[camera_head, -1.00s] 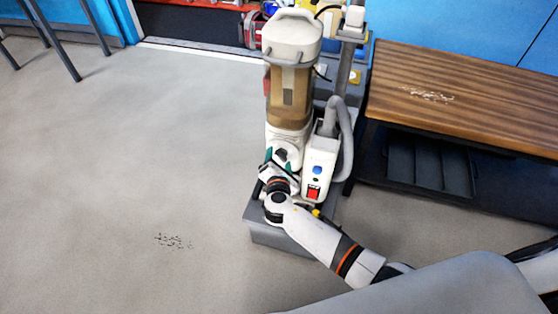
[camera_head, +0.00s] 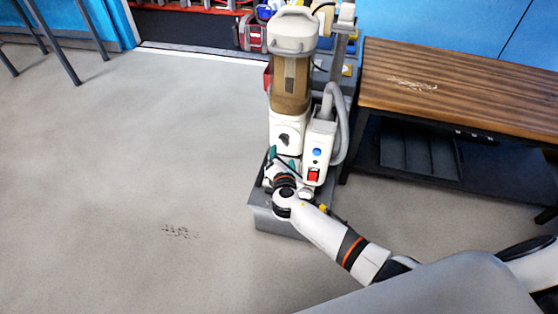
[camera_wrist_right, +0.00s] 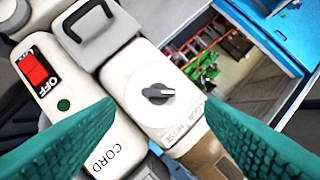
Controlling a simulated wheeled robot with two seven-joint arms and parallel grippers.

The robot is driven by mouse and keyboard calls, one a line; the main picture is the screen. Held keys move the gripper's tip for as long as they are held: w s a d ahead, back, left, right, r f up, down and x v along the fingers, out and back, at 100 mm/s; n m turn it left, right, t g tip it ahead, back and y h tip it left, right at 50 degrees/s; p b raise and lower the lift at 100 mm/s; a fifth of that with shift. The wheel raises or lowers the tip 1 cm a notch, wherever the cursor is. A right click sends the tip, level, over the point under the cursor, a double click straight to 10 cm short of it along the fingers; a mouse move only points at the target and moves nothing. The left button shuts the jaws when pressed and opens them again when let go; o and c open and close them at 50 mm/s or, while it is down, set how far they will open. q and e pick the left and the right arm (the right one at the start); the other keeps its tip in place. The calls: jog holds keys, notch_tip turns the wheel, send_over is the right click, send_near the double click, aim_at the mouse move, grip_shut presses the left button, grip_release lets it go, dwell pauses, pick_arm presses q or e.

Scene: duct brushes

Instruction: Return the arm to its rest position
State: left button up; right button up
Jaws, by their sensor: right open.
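My right arm comes in from the lower right in the head view, and its gripper (camera_head: 280,162) is by the lower front of a white vacuum machine (camera_head: 288,130). In the right wrist view the two green fingers (camera_wrist_right: 158,128) are wide apart with nothing between them. Beyond them is the machine's round white dial with a dark knob (camera_wrist_right: 158,93). The fingers look apart from the knob. A red OFF switch (camera_wrist_right: 35,68) and the word CORD show to the left. My left gripper is not in view.
The machine stands on a grey base (camera_head: 268,215). A wooden-topped table (camera_head: 460,85) with scattered debris (camera_head: 412,84) stands at the right. Dark specks (camera_head: 180,231) lie on the open floor at the left. A grey hose (camera_head: 340,125) curves beside the machine.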

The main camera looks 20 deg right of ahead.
jog(key=shift+d+f, duration=0.1)
dwell(0.4)
jog(key=s+d+f+m+g+y+p, duration=0.3)
jog(key=s+f+m+g+p, duration=0.45)
jog(key=s+f, duration=1.45)
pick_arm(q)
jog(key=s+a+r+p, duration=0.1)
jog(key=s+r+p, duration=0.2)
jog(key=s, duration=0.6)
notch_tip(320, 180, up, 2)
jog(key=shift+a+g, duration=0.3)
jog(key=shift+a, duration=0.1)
pick_arm(e)
jog(key=s+f+m+g, duration=0.2)
jog(key=s+m, duration=0.4)
jog(key=s, duration=0.9)
jog(key=s+f+m+g+y, duration=0.1)
jog(key=s+m, duration=0.6)
jog(key=s, duration=0.8)
jog(key=shift+s+a+f+g+y, duration=0.25)
jog(key=shift+f+g, duration=0.35)
jog(key=shift+g, duration=0.65)
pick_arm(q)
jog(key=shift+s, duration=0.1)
pick_arm(e)
jog(key=shift+w+d, duration=0.1)
jog(key=shift+w, duration=0.05)
